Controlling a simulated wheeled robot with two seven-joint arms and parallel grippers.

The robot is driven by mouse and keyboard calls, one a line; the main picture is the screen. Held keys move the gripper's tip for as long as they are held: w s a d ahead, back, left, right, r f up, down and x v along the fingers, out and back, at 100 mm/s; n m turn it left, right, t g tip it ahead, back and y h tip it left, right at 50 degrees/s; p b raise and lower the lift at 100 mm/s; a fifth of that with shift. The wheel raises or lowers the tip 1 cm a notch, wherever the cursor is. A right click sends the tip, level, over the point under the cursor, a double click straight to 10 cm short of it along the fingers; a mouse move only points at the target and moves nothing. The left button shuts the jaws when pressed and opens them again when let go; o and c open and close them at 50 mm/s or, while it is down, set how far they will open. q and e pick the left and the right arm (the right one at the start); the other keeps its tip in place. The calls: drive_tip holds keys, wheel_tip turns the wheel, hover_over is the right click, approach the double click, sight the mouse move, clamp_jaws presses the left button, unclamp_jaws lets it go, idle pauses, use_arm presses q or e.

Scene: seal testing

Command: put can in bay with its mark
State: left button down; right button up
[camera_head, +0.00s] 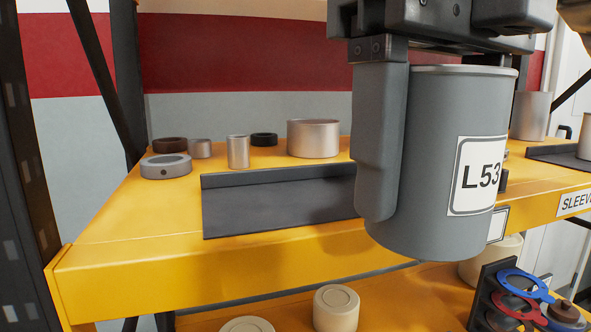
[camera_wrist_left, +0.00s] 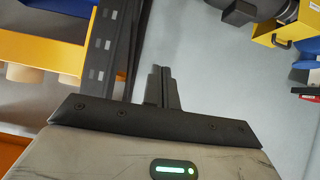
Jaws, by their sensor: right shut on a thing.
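A large grey can (camera_head: 440,235) with a white label reading L53 hangs upright in the right foreground of the head view. My right gripper (camera_head: 432,190) is shut on it from above, one finger along its left side; the other finger is mostly hidden. The can hides part of the yellow shelf (camera_head: 150,275) behind it. A white label plate (camera_head: 498,225) on the shelf's front edge is mostly hidden by the can, its text unreadable. Another label (camera_head: 573,203) further right begins SLEEV. My left gripper (camera_wrist_left: 162,88) shows its fingers together and empty in the left wrist view.
A dark angled plate (camera_head: 280,200) stands on the shelf. Behind it are metal rings and cylinders, including a wide silver one (camera_head: 313,138). The shelf's front left is clear. Below are cream round parts (camera_head: 336,308) and coloured rings (camera_head: 520,285). A dark post (camera_head: 25,170) stands left.

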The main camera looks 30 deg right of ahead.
drive_tip(key=w+d, duration=0.1)
drive_tip(key=w, duration=0.4)
drive_tip(key=w+d+p, duration=0.1)
drive_tip(key=w, duration=0.4)
drive_tip(key=w+d+p, duration=0.1)
drive_tip(key=w, duration=0.4)
drive_tip(key=shift+d, duration=0.35)
drive_tip(key=shift+w+d+f+p, duration=0.15)
drive_tip(key=shift+w+f, duration=0.15)
drive_tip(key=shift+f, duration=0.3)
drive_tip(key=shift+w+f+p, duration=0.15)
drive_tip(key=shift+w+f, duration=0.15)
drive_tip(key=shift+f, duration=0.85)
drive_tip(key=shift+f, duration=0.1)
drive_tip(key=o, duration=1.2)
drive_tip(key=shift+f, duration=0.1)
drive_tip(key=shift+c, duration=0.2)
